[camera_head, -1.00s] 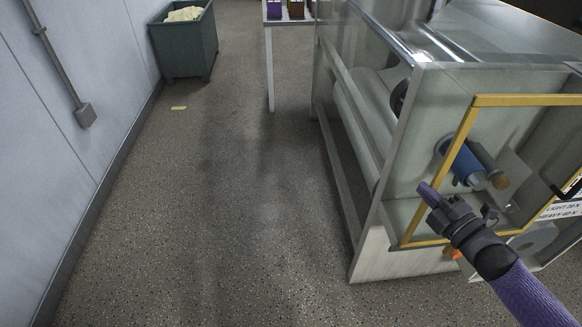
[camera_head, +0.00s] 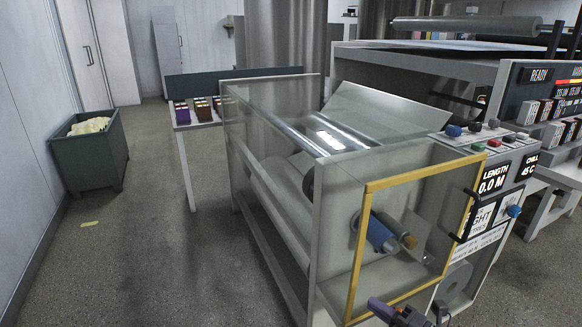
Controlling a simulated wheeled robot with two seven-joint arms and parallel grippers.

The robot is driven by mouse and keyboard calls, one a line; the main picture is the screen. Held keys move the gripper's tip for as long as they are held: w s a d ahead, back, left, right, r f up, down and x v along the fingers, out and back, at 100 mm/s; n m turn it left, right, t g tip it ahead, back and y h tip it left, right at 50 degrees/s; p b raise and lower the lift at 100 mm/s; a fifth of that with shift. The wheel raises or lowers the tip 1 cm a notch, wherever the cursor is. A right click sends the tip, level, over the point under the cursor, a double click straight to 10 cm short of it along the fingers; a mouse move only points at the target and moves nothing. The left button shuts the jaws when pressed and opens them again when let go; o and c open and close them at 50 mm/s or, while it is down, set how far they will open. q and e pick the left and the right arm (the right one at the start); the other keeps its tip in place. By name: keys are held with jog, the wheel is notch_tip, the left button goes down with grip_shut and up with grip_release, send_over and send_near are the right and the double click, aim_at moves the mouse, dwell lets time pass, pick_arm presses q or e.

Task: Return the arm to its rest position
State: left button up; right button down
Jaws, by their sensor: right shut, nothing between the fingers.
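My right gripper (camera_head: 385,311) shows at the bottom edge, right of centre, dark with a purple tip. It is shut and empty, in front of the lower edge of the yellow-framed door (camera_head: 362,240). I cannot tell whether it touches the frame. The rest of my right arm is out of view below. My left gripper is not in view.
The glass-sided coating machine (camera_head: 318,220) stands close ahead, with a blue roller (camera_head: 380,236) behind the yellow frame. A control panel (camera_head: 492,180) is at its right. A green bin (camera_head: 88,160) stands at the left wall.

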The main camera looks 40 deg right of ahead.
jog(key=s+a+f+m+g+h, duration=0.2)
jog(key=s+f+m+g, duration=0.25)
jog(key=f, duration=0.45)
jog(key=s+a+f+m+g+h, duration=0.25)
jog(key=s+f+m, duration=0.2)
jog(key=f, duration=0.55)
jog(key=s+a+f+m+g+y, duration=0.1)
jog(key=s+a+f+m+g, duration=0.1)
jog(key=s, duration=0.4)
jog(key=s+a+f+m+g+p, duration=0.1)
jog(key=s+a+f+m+g, duration=0.1)
jog(key=s+a+f+g, duration=0.3)
jog(key=s+a+f+m+g+y, duration=0.1)
jog(key=s+a+f+m+g, duration=0.1)
jog(key=s+a+f+g, duration=0.2)
jog(key=s+a, duration=0.3)
jog(key=s, duration=0.1)
jog(key=shift+s+f+m+y+p, duration=0.2)
jog(key=shift+m+y+p, duration=0.1)
jog(key=shift+y, duration=0.05)
